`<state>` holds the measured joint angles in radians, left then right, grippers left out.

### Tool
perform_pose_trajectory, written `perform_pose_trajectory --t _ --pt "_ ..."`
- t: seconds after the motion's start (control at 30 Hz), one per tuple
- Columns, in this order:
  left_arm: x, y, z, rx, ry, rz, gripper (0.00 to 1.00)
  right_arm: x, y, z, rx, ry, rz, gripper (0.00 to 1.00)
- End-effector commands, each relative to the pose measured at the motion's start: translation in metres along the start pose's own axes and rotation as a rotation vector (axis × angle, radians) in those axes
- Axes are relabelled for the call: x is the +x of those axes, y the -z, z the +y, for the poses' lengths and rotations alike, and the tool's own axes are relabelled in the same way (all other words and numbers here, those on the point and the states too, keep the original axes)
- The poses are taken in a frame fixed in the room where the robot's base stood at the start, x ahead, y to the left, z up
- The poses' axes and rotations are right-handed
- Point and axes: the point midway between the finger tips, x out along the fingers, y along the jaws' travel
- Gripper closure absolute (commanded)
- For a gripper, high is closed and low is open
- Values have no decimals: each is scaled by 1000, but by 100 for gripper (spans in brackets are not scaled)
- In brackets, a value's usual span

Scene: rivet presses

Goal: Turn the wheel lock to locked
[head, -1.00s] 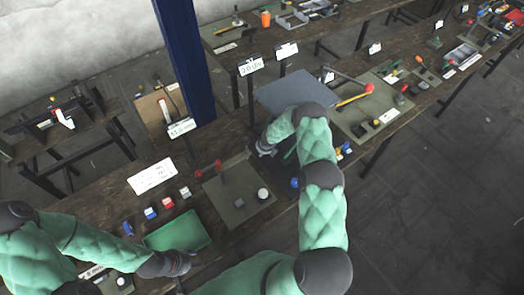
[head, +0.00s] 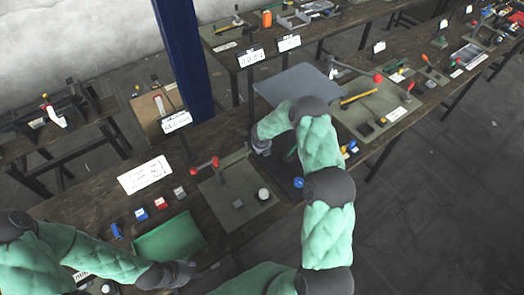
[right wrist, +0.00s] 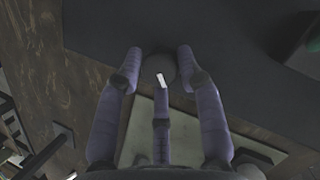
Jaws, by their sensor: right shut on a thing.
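My right gripper (right wrist: 158,78) shows in the right wrist view with its purple-grey fingers around a dark round knob (right wrist: 152,64). A short white bar shows at the knob's near side, by the middle finger. I take the knob for the wheel lock, but no label on it is readable. In the head view my right gripper (head: 260,146) is at the left edge of a dark mat, and my arm hides much of that station. My left gripper (head: 180,273) is beside a green tray (head: 170,238); its fingers are too small to read.
A grey raised panel (head: 298,84) stands behind my right arm. A grey-green mat with a red-handled lever (head: 206,162) lies to the left of it. Small blue, red and grey blocks (head: 160,203) and a white sign (head: 145,175) lie nearer. A blue post (head: 183,60) rises behind the table.

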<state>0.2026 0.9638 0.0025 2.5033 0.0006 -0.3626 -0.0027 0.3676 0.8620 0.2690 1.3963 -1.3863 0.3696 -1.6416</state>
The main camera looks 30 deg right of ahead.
Motion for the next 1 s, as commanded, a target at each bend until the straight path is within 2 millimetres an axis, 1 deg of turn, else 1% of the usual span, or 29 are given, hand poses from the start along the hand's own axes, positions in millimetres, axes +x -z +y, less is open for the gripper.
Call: perform_pose_trajectory --t 0.03,0.6,0.63,0.7,1.0 --pt "3 0 -1 0 0 0 60 -4 -13 -1 16 4 -23 95" --pt "6 0 -2 0 0 0 60 -5 -14 -2 47 18 -23 95" --pt "6 0 -2 0 0 0 60 -5 -14 -2 46 18 -23 60" --pt "6 0 -2 0 0 0 60 -5 -14 -2 46 18 -23 42" --pt "6 0 -2 0 0 0 60 -3 -7 -1 43 18 -13 42"
